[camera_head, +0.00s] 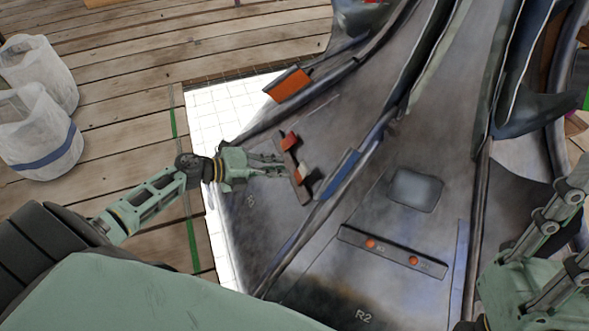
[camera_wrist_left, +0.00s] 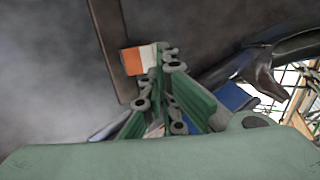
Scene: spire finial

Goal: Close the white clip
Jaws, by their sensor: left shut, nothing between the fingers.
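A dark bar (camera_head: 294,168) on the grey metal panel carries an orange-red clip (camera_head: 290,141) at its upper end and a white clip (camera_head: 302,173) lower down. In the left wrist view the white clip (camera_wrist_left: 147,57) shows as a pale piece beside an orange block (camera_wrist_left: 132,61) on the dark bar. My left gripper (camera_head: 283,168) is shut and empty, its fingertips close beside the white clip on its left. Whether they touch it I cannot tell. My right gripper (camera_head: 570,190) shows in part at the right edge; its fingertips are unclear.
A second bar (camera_head: 392,251) with two orange knobs lies to the lower right, near a grey square plate (camera_head: 415,190). A blue strip (camera_head: 340,174) and raised ribs run beside the clip bar. White buckets (camera_head: 42,135) stand on the wooden floor at left.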

